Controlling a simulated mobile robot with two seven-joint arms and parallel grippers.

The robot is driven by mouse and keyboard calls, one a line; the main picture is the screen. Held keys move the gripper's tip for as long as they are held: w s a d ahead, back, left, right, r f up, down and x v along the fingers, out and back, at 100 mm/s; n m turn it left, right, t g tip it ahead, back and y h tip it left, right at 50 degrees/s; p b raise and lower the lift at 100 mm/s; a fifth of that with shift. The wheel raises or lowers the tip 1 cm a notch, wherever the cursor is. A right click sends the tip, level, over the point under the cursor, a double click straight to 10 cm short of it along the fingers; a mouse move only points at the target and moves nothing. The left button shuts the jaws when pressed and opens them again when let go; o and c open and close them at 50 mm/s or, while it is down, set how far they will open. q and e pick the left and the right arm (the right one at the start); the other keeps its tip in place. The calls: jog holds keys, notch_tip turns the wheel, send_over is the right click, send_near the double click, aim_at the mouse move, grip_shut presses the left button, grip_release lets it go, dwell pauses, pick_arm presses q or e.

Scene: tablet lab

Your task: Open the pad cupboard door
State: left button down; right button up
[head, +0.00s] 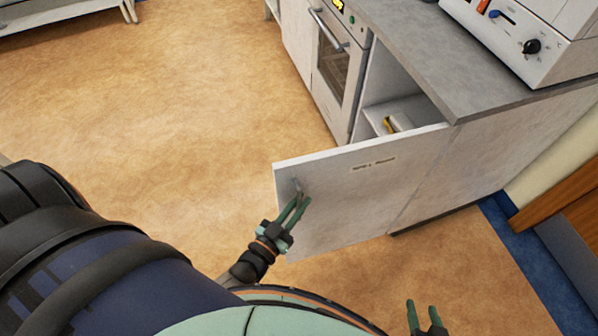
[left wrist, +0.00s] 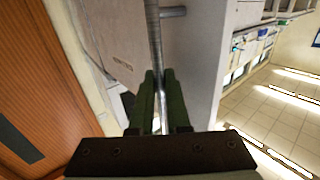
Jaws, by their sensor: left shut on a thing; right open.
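The pad cupboard door (head: 350,190) is a white panel with small dark lettering. It stands swung well out from the counter, and the cupboard opening (head: 395,90) shows behind it. My left gripper (head: 299,201) is at the door's free edge side, shut on the door handle (head: 297,185). In the left wrist view the handle (left wrist: 153,40) is a metal bar running between the green fingers of the left gripper (left wrist: 158,85), beside the door face (left wrist: 120,40). My right gripper (head: 424,305) is open and empty at the bottom of the head view, apart from the door.
A small pale item with yellow (head: 398,122) sits inside the cupboard. An oven (head: 335,65) stands left of the opening under the grey worktop (head: 440,50). A white device (head: 530,40) sits on the worktop. The tan floor (head: 170,100) left of the door is clear.

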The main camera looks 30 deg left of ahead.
pick_arm(q)
jog(key=c, duration=0.9)
grip_release()
jog(key=shift+s, duration=0.1)
jog(key=s+a, duration=0.1)
jog(key=s, duration=1.1)
jog(key=shift+s+b, duration=0.15)
jog(key=shift+b, duration=0.25)
jog(key=shift+a, duration=0.1)
